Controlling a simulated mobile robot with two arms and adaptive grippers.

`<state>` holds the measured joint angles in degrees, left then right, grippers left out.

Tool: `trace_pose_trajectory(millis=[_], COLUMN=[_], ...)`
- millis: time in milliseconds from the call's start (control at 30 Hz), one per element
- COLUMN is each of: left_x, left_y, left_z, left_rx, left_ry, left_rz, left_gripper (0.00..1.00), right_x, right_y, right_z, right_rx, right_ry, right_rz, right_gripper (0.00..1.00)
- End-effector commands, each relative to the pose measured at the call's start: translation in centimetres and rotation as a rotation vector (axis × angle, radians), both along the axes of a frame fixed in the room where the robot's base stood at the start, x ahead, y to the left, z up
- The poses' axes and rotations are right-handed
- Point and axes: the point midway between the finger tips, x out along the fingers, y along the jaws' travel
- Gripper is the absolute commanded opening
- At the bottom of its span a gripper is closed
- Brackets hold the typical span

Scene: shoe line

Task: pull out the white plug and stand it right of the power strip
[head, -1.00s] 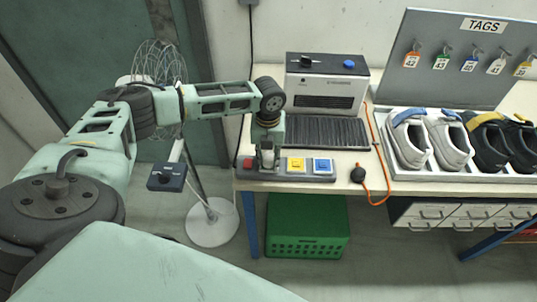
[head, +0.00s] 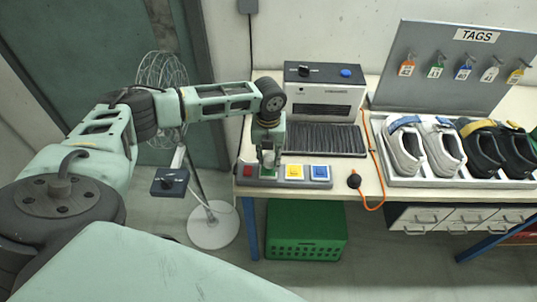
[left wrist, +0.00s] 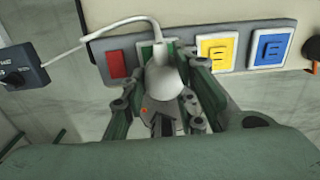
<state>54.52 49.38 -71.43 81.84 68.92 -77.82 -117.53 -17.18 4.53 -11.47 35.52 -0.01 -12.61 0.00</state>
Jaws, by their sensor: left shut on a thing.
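The white plug (left wrist: 167,78) is between the fingers of my left gripper (left wrist: 168,100) in the left wrist view, in front of the green socket (left wrist: 146,52). The gripper is shut on it. Its white cable runs left to a dark box (left wrist: 22,75). The grey power strip (head: 328,183) lies along the table's front edge, with a red switch at its left end and green, yellow and blue sockets. In the head view my left gripper (head: 268,162) points down over the green socket. I cannot tell whether the plug's pins are in the socket. My right gripper is not in view.
A white machine (head: 325,110) with a dark roller bed stands behind the strip. A black bulb (head: 354,181) with an orange hose lies to the strip's right, with some bare tabletop between. A shoe tray (head: 460,183) is farther right. A green crate (head: 306,247) stands below.

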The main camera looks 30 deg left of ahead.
Motion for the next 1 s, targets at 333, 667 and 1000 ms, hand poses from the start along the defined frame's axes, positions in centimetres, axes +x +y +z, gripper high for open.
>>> trace_pose_trajectory(millis=[333,667,1000], left_x=[0.0,0.0,0.0], left_y=[0.0,0.0,-0.4], left_z=[1.6,2.3,2.3], left_rx=[0.000,-0.001,-0.001], left_ry=[0.000,0.001,-0.001], left_rz=[0.000,0.000,0.035], left_gripper=[0.00,0.00,0.00], right_x=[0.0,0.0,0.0], right_y=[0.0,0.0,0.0], right_z=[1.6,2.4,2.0], right_rx=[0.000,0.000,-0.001], right_ry=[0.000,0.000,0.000], right_rz=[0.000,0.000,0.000], right_gripper=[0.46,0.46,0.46])
